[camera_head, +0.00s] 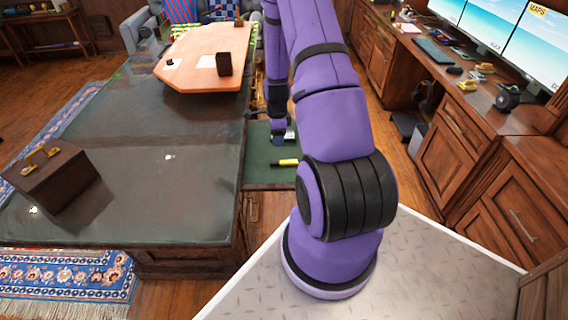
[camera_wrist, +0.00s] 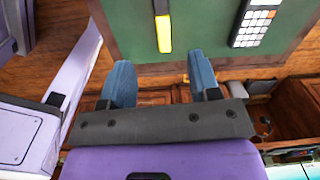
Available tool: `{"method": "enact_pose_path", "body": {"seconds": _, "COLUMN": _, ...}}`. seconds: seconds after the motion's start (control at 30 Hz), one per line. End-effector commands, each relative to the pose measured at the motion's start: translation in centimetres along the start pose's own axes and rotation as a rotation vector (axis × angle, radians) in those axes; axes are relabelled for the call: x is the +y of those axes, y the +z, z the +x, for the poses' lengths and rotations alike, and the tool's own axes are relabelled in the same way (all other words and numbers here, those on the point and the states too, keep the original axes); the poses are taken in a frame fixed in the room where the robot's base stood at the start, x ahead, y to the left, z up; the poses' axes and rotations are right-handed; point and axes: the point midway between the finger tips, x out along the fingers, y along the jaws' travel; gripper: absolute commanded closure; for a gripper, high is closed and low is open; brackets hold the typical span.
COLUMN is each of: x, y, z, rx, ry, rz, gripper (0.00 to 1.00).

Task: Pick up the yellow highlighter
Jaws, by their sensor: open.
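The yellow highlighter (camera_head: 286,162) lies on a green surface (camera_head: 262,174) beside the dark desk, just left of my arm. In the wrist view the highlighter (camera_wrist: 164,32) shows as a yellow body with a dark end on the green surface (camera_wrist: 205,30). My gripper (camera_wrist: 162,78) has its two blue fingers apart, with nothing between them. The highlighter lies beyond the fingertips, roughly in line with the gap. In the head view my gripper (camera_head: 284,138) is partly hidden, close to the far side of the highlighter.
A calculator (camera_wrist: 255,22) lies right of the highlighter on the green surface. The large dark desk (camera_head: 140,150) carries a brown box (camera_head: 50,180) at left. Cabinets with monitors (camera_head: 535,45) line the right.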

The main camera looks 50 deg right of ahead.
Motion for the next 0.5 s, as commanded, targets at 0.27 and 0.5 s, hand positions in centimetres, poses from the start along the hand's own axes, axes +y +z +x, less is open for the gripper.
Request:
{"method": "enact_pose_path", "body": {"seconds": 0.27, "x": 0.3, "y": -1.2, "z": 3.4, "rx": 0.005, "ry": 0.017, "rz": 0.078, "gripper": 0.44}}
{"method": "enact_pose_path", "body": {"seconds": 0.5, "x": 0.3, "y": -1.2, "z": 6.6, "rx": 0.005, "ry": 0.017, "rz": 0.076, "gripper": 0.44}}
